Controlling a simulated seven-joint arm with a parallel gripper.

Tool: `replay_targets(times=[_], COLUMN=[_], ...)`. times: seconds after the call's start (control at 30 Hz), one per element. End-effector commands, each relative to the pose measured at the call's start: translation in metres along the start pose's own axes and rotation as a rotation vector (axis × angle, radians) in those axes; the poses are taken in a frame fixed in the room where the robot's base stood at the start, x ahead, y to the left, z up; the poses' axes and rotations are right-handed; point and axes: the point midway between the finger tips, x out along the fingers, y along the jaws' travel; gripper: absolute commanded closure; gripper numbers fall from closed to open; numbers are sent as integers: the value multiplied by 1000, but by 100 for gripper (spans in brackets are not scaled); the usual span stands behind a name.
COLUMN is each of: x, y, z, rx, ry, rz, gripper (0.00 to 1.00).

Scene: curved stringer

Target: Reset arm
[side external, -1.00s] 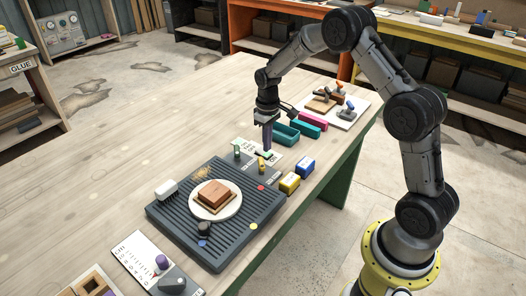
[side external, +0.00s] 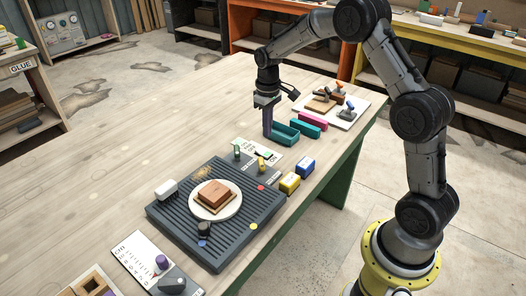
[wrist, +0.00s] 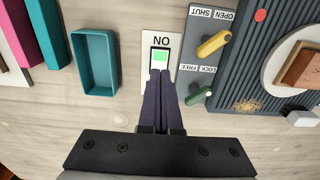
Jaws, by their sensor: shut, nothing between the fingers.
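My gripper (side external: 267,134) is shut and empty, its purple fingers together and pointing down beside the teal open box in the side view. Beside the card, a grey panel has a yellow lever (wrist: 213,44) by "OPEN" and "SHUT", and a green lever (wrist: 198,95) by "LOCK" and "FREE".
A dark ribbed board (side external: 164,208) holds a white plate (side external: 236,207) with a brown block (side external: 213,194). The teal open box (side external: 291,134), pink block (side external: 312,117), yellow block (side external: 289,184) and blue block (side external: 305,167) stand nearby.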

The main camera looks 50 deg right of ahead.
Motion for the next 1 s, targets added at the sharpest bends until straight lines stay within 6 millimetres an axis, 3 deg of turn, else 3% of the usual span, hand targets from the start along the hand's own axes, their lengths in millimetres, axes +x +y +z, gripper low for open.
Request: replay_targets(times=[0.17, 0.23, 0.37, 0.47, 0.6, 0.7, 0.83, 1.0], x=[-2, -14, -65, -112, -164, -191, -214, -220], y=[-2, -6, -20, -38, -62, -78, -96, -112], z=[-1, -5, -6, 10, 49, 83, 133, 202], rx=[-6, -15, -44, -72, -98, -109, -115, -110], ry=[4, 30, 123, 199, 291, 350, 422, 501], rz=[1, 8, 30, 45, 57, 61, 59, 47], gripper=[100, 100, 100, 100, 100, 100, 100, 100])
